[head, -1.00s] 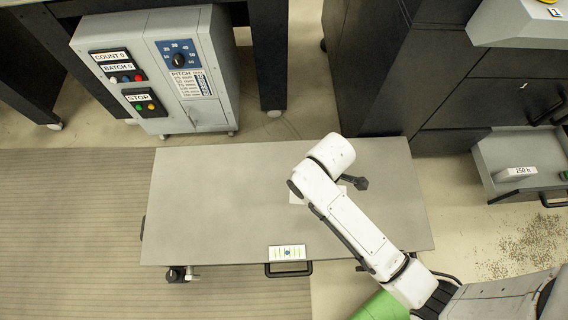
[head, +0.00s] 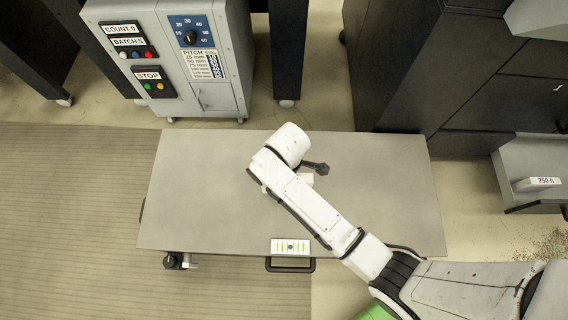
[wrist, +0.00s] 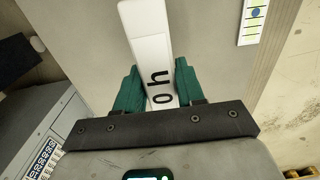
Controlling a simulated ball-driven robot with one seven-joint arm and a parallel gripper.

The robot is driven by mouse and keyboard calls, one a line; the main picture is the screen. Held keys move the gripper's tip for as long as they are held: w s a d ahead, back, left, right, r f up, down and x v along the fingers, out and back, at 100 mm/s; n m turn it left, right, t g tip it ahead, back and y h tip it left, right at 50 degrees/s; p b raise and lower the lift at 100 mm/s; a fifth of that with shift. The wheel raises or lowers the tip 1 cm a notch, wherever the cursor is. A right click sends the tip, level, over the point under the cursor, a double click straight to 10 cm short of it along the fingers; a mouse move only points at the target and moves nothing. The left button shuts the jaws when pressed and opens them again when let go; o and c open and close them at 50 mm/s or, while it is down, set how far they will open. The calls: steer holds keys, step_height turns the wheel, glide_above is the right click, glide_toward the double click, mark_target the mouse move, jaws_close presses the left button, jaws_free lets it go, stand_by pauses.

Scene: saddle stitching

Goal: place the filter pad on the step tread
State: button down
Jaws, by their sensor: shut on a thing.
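The filter pad, a white flat bar with "0 h" readable on it, lies between the green fingers of my gripper (wrist: 159,88) in the wrist view (wrist: 148,35). My gripper is shut on it. In the head view only a small white part of the pad (head: 307,178) shows beside my dark gripper (head: 318,168); my arm hides the rest. I take the wide grey flat top to be the step tread (head: 200,200); it also fills the wrist view behind the pad (wrist: 210,45). The pad is over the tread's middle. I cannot tell whether it touches.
A level label (head: 291,246) and a black handle (head: 290,266) are at the tread's front edge. A grey control cabinet (head: 200,60) stands behind it. An open drawer (head: 520,165) at right holds a white block marked "250 h" (head: 538,184). Most of the tread is clear.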

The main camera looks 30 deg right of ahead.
steer(key=shift+w+a+f, duration=0.2)
steer(key=shift+w+f, duration=0.1)
steer(key=shift+f, duration=0.15)
steer(key=shift+w+f+b, duration=0.1)
steer(key=shift+f+b, duration=0.5)
steer(key=shift+f, duration=1.05)
steer(key=shift+f, duration=0.2)
steer(key=c, duration=0.7)
jaws_free()
step_height(320, 180, up, 12)
steer(key=p, duration=0.3)
steer(key=shift+r+p, duration=0.2)
steer(key=shift+p, duration=0.1)
steer(key=s+d+r+m, duration=0.1)
steer(key=s+d+m, duration=0.2)
steer(key=s+m, duration=0.1)
steer(key=s+d+r+m, duration=0.2)
steer(key=s+d+m, duration=0.1)
steer(key=s, duration=0.4)
steer(key=s+d+r+m+t, duration=0.1)
steer(key=s+d+r+m, duration=0.1)
steer(key=s+d+m, duration=0.2)
steer(key=shift+s+d+m, duration=0.15)
steer(key=shift+s+d, duration=0.05)
steer(key=shift+s, duration=0.4)
steer(key=shift+s+d+m, duration=0.15)
steer(key=shift+s+d, duration=0.05)
steer(key=shift+s, duration=0.35)
